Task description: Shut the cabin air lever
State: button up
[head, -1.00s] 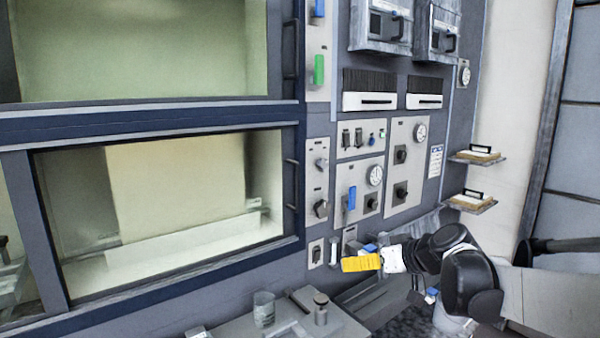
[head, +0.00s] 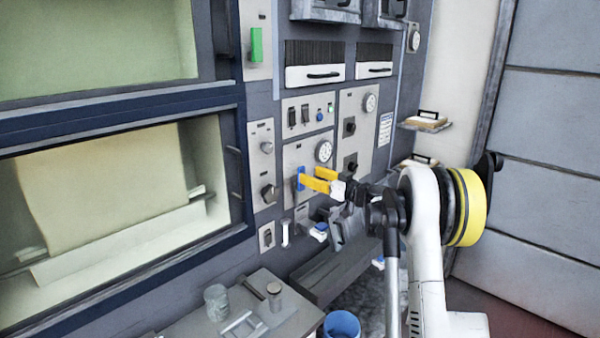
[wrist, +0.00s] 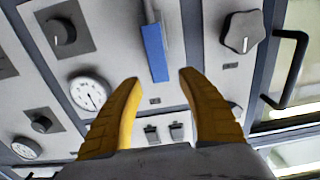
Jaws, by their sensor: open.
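A lever with a blue handle (head: 301,177) is on a grey wall panel, left of and below a round gauge. Its handle appears to point up. Its label is too small to read, so I cannot confirm it is the cabin air lever. My gripper (head: 310,176) has yellow fingers, open and empty, close in front of this handle. In the wrist view, which looks upside down, the blue handle (wrist: 155,52) lies just past the gap between the fingertips (wrist: 160,79). I cannot tell whether they touch it.
A green-handled lever (head: 257,44) is higher on the left. A dark star knob (wrist: 242,32) and a round gauge (wrist: 89,93) flank the blue lever. Below are a bench with a glass beaker (head: 216,301) and a blue bucket (head: 341,324).

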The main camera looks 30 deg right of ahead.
aim_at(303, 171)
jog(key=shift+x, duration=2.4)
grip_shut()
